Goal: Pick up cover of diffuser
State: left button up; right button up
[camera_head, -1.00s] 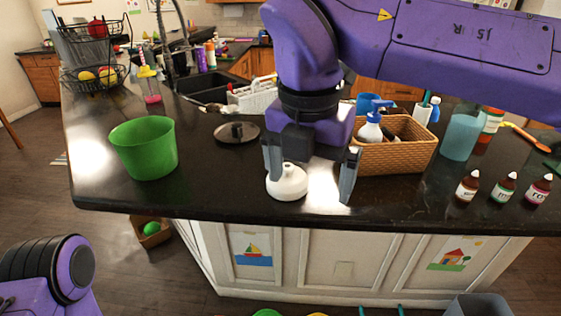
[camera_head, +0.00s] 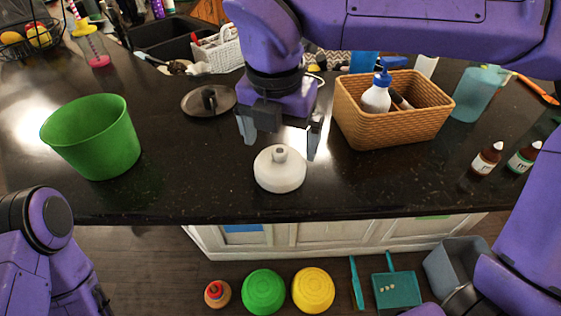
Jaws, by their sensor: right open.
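The diffuser cover, a white dome with a short neck (camera_head: 280,172), sits on the black counter near its front edge. My right gripper (camera_head: 280,140) is open above and just behind the cover, with its fingers pointing down and nothing between them. In the picture its fingertips lie to the left and right of the cover's neck; I cannot tell the exact height gap. My left arm shows at the lower left, but its gripper fingers are out of the picture.
A green bucket (camera_head: 92,140) stands to the left, a dark lid with a knob (camera_head: 190,103) behind. Small brown bottles (camera_head: 486,158) stand farther right. The counter (camera_head: 200,180) beside the cover is clear.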

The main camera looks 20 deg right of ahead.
aim_at(280, 150)
jog(key=f, duration=0.1)
jog(key=w+f, duration=0.1)
jog(key=f, duration=0.1)
jog(key=shift+w+d+f+p, duration=0.1)
jog(key=shift+f+p, duration=0.1)
jog(key=shift+p, duration=0.1)
jog(key=shift+f, duration=0.3)
jog(key=shift+s, duration=0.35)
jog(key=shift+w, duration=0.1)
jog(key=c, duration=0.7)
jog(key=shift+c, duration=0.2)
